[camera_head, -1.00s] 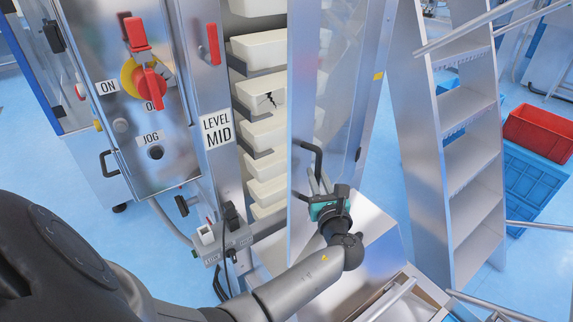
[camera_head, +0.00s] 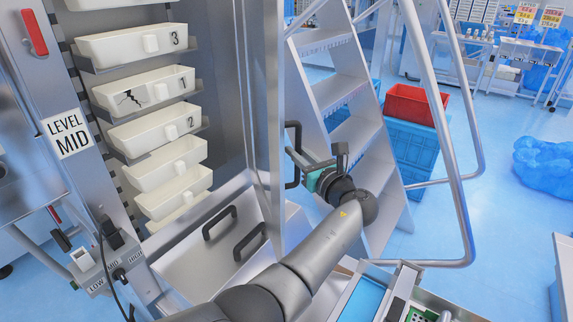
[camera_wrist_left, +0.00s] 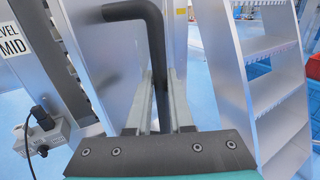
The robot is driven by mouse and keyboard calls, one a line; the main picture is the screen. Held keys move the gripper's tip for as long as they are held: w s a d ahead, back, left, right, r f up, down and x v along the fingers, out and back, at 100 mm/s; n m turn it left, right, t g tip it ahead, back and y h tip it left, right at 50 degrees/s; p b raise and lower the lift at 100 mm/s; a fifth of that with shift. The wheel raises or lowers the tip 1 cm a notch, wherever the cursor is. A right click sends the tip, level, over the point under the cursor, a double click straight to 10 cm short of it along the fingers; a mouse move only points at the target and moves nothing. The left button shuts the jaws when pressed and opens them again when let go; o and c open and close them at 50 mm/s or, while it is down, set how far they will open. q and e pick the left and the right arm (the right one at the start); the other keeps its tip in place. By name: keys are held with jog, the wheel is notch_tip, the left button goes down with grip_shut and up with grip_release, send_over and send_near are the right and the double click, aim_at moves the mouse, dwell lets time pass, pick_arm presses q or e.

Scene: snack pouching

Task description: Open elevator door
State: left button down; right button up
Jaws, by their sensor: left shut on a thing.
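The elevator door (camera_head: 267,110) is a tall metal-framed panel, seen nearly edge-on in the head view and swung away from the elevator opening. Its black bar handle (camera_head: 293,155) is on the door's outer side. My left gripper (camera_head: 305,165) is at the handle, and the left wrist view shows its two fingers (camera_wrist_left: 160,105) closed around the upright part of the black handle (camera_wrist_left: 155,50). Inside the opening, several white bins (camera_head: 150,95) are stacked on a lift, some numbered, one with a crack mark. My right gripper is not seen.
A metal step ladder (camera_head: 335,90) stands just right of the door, close to my left arm. Red (camera_head: 415,103) and blue crates (camera_head: 412,150) are behind it. A LEVEL MID sign (camera_head: 66,133) and switch box (camera_head: 100,270) are left of the opening. A blue bag (camera_head: 545,165) lies far right.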

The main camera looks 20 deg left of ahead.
pick_arm(q)
jog(key=shift+w+d, duration=0.4)
jog(key=shift+d, duration=0.05)
jog(key=c, duration=0.8)
grip_release()
